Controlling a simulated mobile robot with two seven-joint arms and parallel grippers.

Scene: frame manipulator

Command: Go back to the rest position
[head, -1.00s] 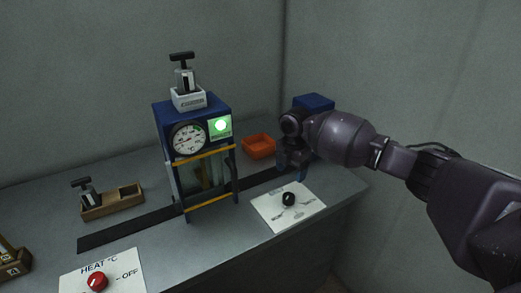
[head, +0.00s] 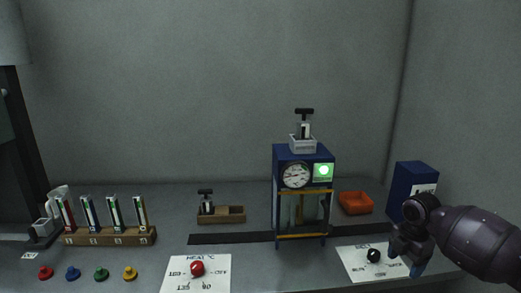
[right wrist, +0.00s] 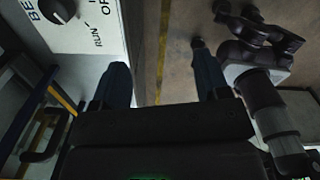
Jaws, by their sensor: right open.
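My right gripper (head: 408,262) is at the right side of the bench in the head view, beside the white plate (head: 357,264) with the black knob (head: 373,255). In the right wrist view its two fingers (right wrist: 165,85) are spread apart with nothing between them, over the floor past the bench edge. The black knob (right wrist: 58,10) shows there at the upper left, apart from the fingers. My left gripper is not in view.
A blue machine (head: 303,165) with a gauge and lit green lamp stands mid-bench. A blue box (head: 412,184) is behind my right gripper, an orange tray (head: 355,203) left of it. A red knob plate (head: 222,275), colored buttons and a slotted wooden rack (head: 110,237) stand left.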

